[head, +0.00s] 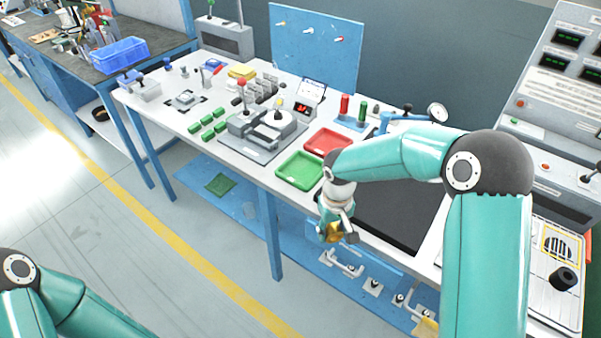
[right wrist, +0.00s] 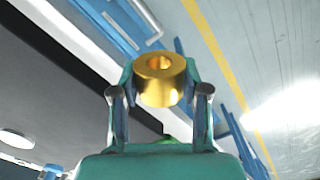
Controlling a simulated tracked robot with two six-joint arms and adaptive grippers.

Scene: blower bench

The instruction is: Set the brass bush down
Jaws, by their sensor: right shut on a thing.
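The brass bush (right wrist: 159,88) is a short gold cylinder with a round hole through it. In the right wrist view it sits between the two fingers of my right gripper (right wrist: 160,96), which is shut on it. In the head view the bush (head: 334,232) shows as a small gold patch at my right gripper (head: 338,230), partly covered by the fingers. The gripper hangs at the bench's front edge, in front of the green tray (head: 300,171) and beside the dark mat (head: 400,215). My left arm shows at the lower left, but its gripper is out of view.
The white bench (head: 240,166) also carries a red tray (head: 327,141), a grey fixture (head: 262,135), several green blocks (head: 208,127) and a dial gauge (head: 437,112). A blue lower shelf (head: 235,193) runs below. A grey control panel stands at the right. The dark mat looks bare.

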